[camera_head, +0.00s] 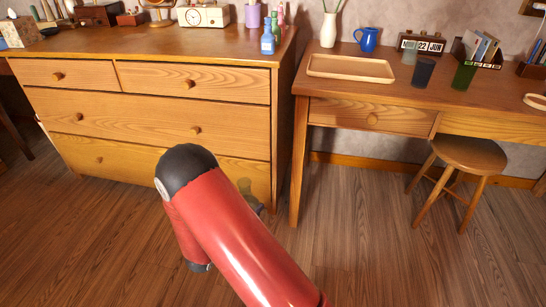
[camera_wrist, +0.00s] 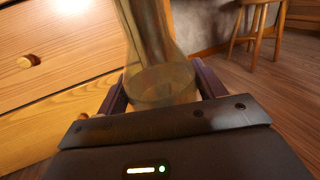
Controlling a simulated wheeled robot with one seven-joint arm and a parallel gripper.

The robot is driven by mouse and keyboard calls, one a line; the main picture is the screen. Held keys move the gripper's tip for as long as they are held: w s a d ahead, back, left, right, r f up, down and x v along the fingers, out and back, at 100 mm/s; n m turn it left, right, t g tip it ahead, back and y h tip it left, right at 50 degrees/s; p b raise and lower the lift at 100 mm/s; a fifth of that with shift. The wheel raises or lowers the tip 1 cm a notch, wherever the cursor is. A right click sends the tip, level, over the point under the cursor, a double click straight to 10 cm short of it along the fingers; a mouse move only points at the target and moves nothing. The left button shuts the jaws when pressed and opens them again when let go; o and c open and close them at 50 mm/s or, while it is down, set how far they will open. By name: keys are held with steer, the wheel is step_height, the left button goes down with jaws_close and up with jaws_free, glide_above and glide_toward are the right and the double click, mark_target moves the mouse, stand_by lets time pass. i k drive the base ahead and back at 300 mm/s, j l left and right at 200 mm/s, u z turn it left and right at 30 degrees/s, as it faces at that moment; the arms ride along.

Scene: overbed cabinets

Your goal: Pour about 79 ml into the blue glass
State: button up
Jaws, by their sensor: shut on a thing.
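My gripper (camera_wrist: 162,92) is shut on a clear, slightly yellowish glass vessel (camera_wrist: 152,40), seen between the fingers in the wrist view. It looks like a carafe with a narrower part and a wide round end; any liquid in it cannot be made out. In the head view part of the vessel (camera_head: 247,188) shows low in front of the dresser, beside my red arm, which hides most of my gripper. A dark blue glass (camera_head: 423,72) stands upright on the desk, well up and to the right of my gripper. Its inside cannot be seen clearly.
A pale glass (camera_head: 409,53) and a green glass (camera_head: 463,76) flank the blue glass. A wooden tray (camera_head: 350,68), a blue jug (camera_head: 366,39) and a white vase (camera_head: 328,29) share the desk (camera_head: 390,98). A stool (camera_head: 468,155) stands before it. The dresser (camera_head: 150,105) is left.

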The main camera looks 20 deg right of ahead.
mark_target(424, 69)
steer(key=i+j, duration=0.1)
steer(key=j, duration=0.2)
steer(key=j+z, duration=0.15)
steer(key=j, duration=0.2)
steer(key=z, duration=1.05)
steer(key=i+j, duration=0.05)
